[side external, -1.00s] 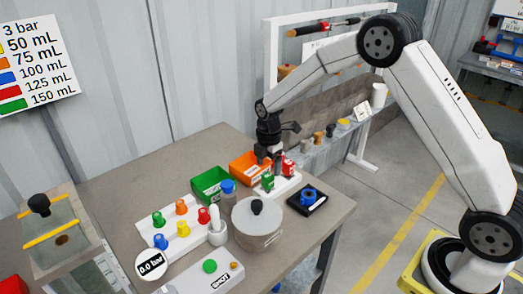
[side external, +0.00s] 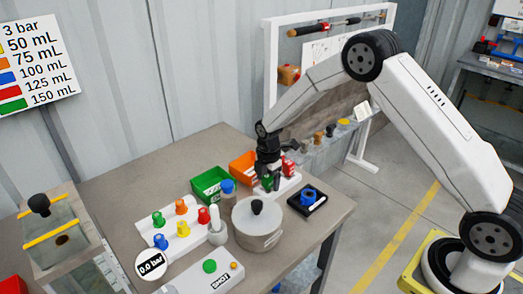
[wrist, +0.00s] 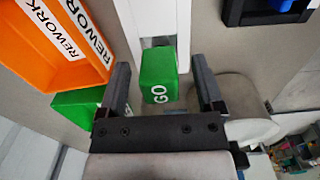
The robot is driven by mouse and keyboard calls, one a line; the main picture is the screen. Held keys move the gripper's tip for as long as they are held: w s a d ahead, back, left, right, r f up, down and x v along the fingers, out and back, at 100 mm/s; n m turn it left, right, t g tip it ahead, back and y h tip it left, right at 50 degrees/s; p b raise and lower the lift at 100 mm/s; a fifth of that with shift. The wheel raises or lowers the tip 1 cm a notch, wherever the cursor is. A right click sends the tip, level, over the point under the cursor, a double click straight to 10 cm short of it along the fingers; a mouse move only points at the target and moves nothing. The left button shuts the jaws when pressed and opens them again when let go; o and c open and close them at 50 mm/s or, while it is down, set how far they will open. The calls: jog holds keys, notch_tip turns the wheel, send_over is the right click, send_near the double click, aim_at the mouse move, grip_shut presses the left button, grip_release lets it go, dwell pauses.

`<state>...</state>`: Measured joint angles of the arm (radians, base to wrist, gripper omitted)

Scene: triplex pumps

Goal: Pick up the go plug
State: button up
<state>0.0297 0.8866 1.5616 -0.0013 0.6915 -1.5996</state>
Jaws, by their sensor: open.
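The green go plug (wrist: 158,80), a block with "GO" in white letters, sits between the two fingers of my gripper (wrist: 160,66) in the wrist view. The fingers are open, one on each side, with a visible gap to the plug on both sides. In the side external view my gripper (side external: 268,176) points down over the green plug at the white holder (side external: 288,186), and its fingers partly hide the plug.
An orange REWORK bin (wrist: 62,45) and a green bin (wrist: 75,108) lie close on the left in the wrist view. A red plug (side external: 289,169) stands beside the gripper. A grey pot (side external: 258,228) and a black tray with a blue part (side external: 308,197) are near.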

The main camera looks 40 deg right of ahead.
dwell(0.3)
grip_shut()
jog(key=shift+r, duration=0.2)
jog(key=shift+r, duration=1.45)
jog(key=s+r, duration=0.9)
jog(key=s, duration=0.5)
jog(key=shift+a+r, duration=0.15)
jog(key=shift+r, duration=0.25)
